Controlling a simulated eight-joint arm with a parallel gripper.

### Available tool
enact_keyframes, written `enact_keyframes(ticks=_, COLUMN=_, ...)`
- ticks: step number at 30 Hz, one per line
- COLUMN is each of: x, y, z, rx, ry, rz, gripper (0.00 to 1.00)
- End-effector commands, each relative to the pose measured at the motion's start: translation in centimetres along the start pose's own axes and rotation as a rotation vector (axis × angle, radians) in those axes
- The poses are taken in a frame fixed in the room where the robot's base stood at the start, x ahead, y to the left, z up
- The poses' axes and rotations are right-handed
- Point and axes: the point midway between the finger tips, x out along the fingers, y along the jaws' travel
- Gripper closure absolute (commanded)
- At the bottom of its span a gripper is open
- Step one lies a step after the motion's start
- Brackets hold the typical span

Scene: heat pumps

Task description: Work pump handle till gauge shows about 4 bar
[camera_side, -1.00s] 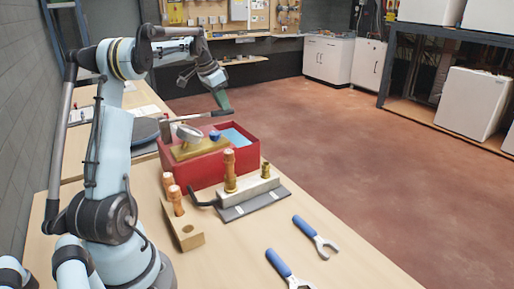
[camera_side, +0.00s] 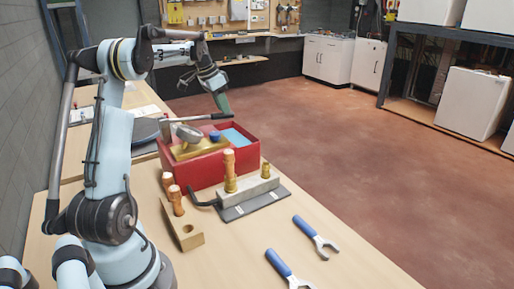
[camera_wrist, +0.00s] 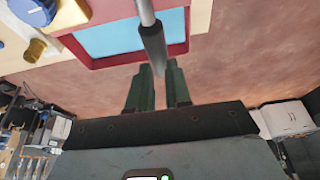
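The pump is a red box (camera_side: 196,175) with blue water (camera_side: 238,136), a brass block (camera_side: 200,149), a tilted round gauge (camera_side: 188,132) and a blue knob (camera_side: 215,135). The gauge faces away, so its reading cannot be made out. The pump handle (camera_side: 195,118) is a nearly level bar over the box with a dark grip, which also shows in the wrist view (camera_wrist: 153,48). My gripper (camera_side: 226,111) is at the handle's free end. In the wrist view, the green fingers (camera_wrist: 160,68) have the grip's end between their tips, with little gap.
In front of the box are a grey manifold (camera_side: 252,190) with brass and copper fittings, and a wooden block (camera_side: 184,232) with copper-coloured pieces. Two blue-handled wrenches (camera_side: 279,263) (camera_side: 304,227) lie at the bench's front right. The bench between them is clear.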

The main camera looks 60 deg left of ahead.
Motion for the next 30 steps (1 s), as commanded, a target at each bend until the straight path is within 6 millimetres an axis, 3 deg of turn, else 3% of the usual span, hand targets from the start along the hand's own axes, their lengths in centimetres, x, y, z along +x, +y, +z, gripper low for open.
enact_keyframes(ticks=13, x=0.1, y=0.0, z=0.0, rx=0.000, ry=0.000, rz=0.001, gripper=0.84)
enact_keyframes(ticks=30, x=-5.6, y=0.0, z=-2.1, rx=0.000, ry=0.000, rz=0.000, gripper=0.84)
